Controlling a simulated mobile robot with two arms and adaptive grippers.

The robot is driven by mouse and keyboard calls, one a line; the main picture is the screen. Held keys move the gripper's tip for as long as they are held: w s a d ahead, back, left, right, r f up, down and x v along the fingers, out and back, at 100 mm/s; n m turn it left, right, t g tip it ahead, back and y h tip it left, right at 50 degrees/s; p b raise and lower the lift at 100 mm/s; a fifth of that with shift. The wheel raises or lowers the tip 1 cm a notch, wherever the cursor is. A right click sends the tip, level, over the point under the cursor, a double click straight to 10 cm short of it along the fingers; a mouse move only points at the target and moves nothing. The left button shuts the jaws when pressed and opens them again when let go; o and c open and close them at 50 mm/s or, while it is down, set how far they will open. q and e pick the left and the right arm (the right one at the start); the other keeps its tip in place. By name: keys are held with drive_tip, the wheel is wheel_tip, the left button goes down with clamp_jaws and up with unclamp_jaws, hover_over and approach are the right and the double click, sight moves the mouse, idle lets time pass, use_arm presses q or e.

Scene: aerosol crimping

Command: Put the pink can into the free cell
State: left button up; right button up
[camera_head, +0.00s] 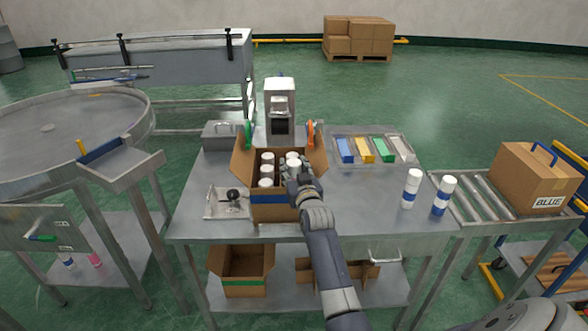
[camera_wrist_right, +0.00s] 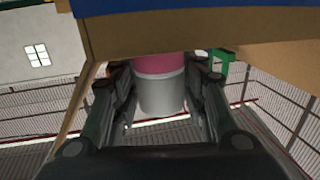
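The pink can (camera_wrist_right: 158,64) shows in the right wrist view as a pink body with a pale cap (camera_wrist_right: 161,96). Part of its pink body is hidden behind the cardboard wall. My right gripper (camera_wrist_right: 160,72) has a finger on each side of it, closed in close against it. In the head view my right gripper (camera_head: 297,170) is over the right part of the open cardboard box (camera_head: 272,212) with a blue band. Several white-capped cans (camera_head: 267,170) stand in the box. The gripper covers the right front cell and the pink body. My left gripper is not in view.
A grey machine (camera_head: 280,105) stands behind the box, between green and orange objects. A tray of coloured blocks (camera_head: 373,149) is at the right back.

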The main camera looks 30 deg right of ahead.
drive_tip(key=shift+o, duration=1)
wheel_tip(320, 180, up, 10)
idle(0.3)
